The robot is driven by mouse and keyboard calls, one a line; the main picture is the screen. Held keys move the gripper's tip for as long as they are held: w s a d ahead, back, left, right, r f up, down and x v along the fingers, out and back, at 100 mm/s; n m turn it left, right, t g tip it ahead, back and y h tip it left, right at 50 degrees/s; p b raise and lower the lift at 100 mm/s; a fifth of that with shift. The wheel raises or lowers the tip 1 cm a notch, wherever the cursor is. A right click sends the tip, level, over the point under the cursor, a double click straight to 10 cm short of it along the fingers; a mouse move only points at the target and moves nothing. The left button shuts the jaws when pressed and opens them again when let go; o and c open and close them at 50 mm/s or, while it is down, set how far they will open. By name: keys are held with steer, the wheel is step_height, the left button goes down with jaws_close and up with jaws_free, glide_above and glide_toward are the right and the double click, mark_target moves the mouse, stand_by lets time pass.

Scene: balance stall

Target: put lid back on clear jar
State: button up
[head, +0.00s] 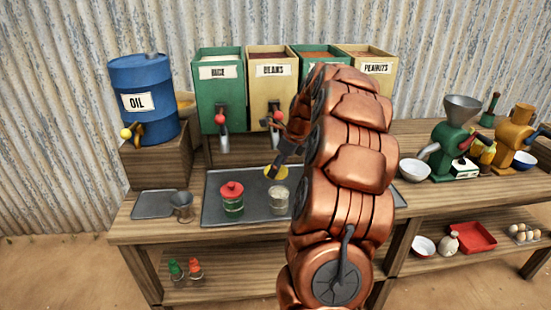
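The clear jar (278,203) stands upright and open on the dark tray (212,214). A round yellow lid (277,174) shows just behind and above the jar in the picture, apart from it. My gripper (274,168) reaches down from the right, and its dark fingers meet at the top of the yellow lid. It appears shut on the lid, though the fingers are small here. I cannot tell how high the lid is above the tray. A green jar with a red lid (232,191) stands left of the clear jar.
My copper arm hides the tray's right part. Dispensers, including the green one (219,92) and the beans one (268,90), stand behind the tray. A metal cup (182,207) and a blue oil drum (143,88) are at left. A green grinder (452,140) and bowls are at right.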

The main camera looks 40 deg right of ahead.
mark_target(283, 170)
steer(key=shift+s+d+r+m+h, duration=0.2)
steer(key=shift+d+m+h, duration=0.1)
steer(key=shift+d+m, duration=0.4)
steer(key=shift+a+f+b, duration=0.1)
steer(key=shift+f+b, duration=1.15)
steer(key=shift+f, duration=0.65)
steer(key=shift+w+f, duration=0.1)
steer(key=shift+f, duration=1.1)
steer(key=shift+r+p, duration=0.1)
steer(key=shift+p, duration=0.4)
steer(key=shift+f+p, duration=0.25)
steer(key=shift+p, duration=0.35)
stand_by(0.3)
steer(key=o, duration=0.8)
